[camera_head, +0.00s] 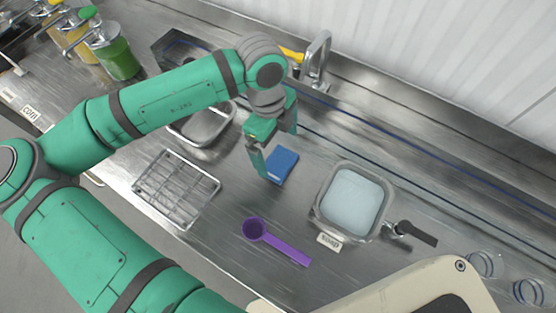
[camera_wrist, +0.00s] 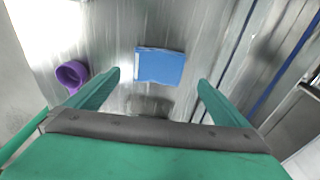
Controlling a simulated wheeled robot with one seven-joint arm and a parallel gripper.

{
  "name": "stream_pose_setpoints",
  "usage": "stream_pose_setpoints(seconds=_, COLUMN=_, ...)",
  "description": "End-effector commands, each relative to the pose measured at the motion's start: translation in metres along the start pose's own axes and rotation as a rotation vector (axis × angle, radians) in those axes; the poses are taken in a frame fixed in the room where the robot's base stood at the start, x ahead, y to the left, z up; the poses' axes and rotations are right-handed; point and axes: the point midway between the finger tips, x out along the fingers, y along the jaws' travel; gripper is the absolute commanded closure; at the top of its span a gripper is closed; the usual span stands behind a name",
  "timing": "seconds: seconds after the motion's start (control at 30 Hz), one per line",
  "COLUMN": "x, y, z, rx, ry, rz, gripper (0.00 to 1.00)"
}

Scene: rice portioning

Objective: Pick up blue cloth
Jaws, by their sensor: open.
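The blue cloth (camera_head: 282,164) is a small folded rectangle lying flat on the steel counter, near the middle in the head view. It also shows in the wrist view as a blue rectangle (camera_wrist: 160,66) with a paler left edge. My gripper (camera_wrist: 158,84) is open and empty, with its green fingers spread to either side of the cloth's near edge in the wrist view. In the head view my gripper (camera_head: 279,157) hangs over the cloth, with one finger hiding part of its left side. I cannot tell the exact height between fingertips and cloth.
A purple scoop (camera_head: 288,249) lies in front of the cloth. A clear container (camera_head: 318,212) of pale contents stands to the right, a wire rack (camera_head: 176,189) to the left. A metal tray (camera_head: 204,133) and a faucet (camera_head: 317,62) are behind. Bare counter surrounds the cloth.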

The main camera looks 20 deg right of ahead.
Motion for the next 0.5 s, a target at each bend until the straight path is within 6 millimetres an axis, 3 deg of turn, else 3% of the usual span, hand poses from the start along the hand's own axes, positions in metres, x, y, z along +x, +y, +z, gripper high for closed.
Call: stream_pose_setpoints(seconds=0.5, x=0.052, y=0.004, z=0.004, rx=-0.004, ry=-0.001, rz=0.0, gripper=0.0)
